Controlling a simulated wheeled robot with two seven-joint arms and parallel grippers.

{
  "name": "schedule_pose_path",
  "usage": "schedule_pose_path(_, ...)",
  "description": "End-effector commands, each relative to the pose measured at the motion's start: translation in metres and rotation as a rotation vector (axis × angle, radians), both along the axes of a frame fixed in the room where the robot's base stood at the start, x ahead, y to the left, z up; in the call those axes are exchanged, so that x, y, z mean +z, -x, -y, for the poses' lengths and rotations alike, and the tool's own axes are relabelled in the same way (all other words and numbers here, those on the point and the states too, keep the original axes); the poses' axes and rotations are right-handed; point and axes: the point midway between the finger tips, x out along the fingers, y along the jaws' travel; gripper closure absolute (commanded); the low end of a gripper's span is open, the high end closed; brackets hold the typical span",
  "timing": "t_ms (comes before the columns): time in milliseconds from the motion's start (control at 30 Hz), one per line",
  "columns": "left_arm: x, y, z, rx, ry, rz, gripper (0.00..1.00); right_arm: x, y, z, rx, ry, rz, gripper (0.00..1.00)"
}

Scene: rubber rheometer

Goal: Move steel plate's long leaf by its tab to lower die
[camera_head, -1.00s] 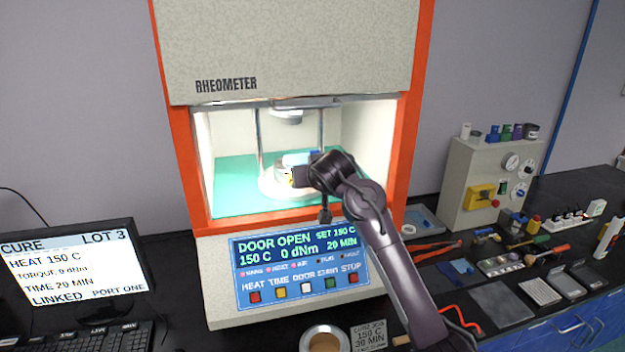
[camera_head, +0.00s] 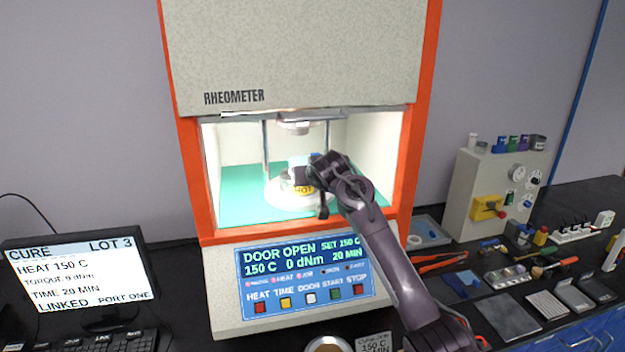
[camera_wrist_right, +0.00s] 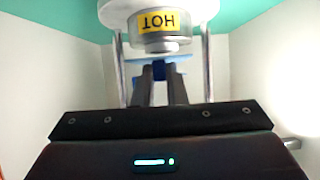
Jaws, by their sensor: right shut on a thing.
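My right gripper (camera_head: 316,172) reaches into the open rheometer chamber, just above and in front of the lower die (camera_head: 303,189), which bears a yellow HOT label. In the right wrist view the gripper (camera_wrist_right: 160,84) is shut on the blue tab (camera_wrist_right: 158,68) of a thin pale blue leaf (camera_wrist_right: 133,62). The leaf (camera_head: 297,159) also shows pale beside the gripper in the head view. In the wrist view the die (camera_wrist_right: 160,40) appears upside down, close beyond the leaf. I cannot tell whether leaf and die touch. My left gripper is not in view.
The upper die (camera_head: 294,127) hangs above between two steel posts (camera_head: 265,150). Orange door-frame sides (camera_head: 194,170) and white chamber walls bound the opening. A grey plate (camera_head: 510,318), a blue sheet (camera_head: 462,284) and several tools lie on the bench at right.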

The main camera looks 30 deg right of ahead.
Motion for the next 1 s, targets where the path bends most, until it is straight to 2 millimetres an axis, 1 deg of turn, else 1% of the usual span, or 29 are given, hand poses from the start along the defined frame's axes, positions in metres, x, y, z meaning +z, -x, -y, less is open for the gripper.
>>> schedule_pose_path(700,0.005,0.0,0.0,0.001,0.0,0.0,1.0,0.001,-0.042,0.009,-0.001,-0.001,0.001,1.0)
schedule_pose_path(800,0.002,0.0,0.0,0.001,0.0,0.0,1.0,-0.007,-0.042,0.009,0.0,0.0,0.001,1.0)
schedule_pose_path(1000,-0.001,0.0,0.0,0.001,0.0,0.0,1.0,-0.015,-0.042,0.009,-0.001,0.0,0.001,1.0)
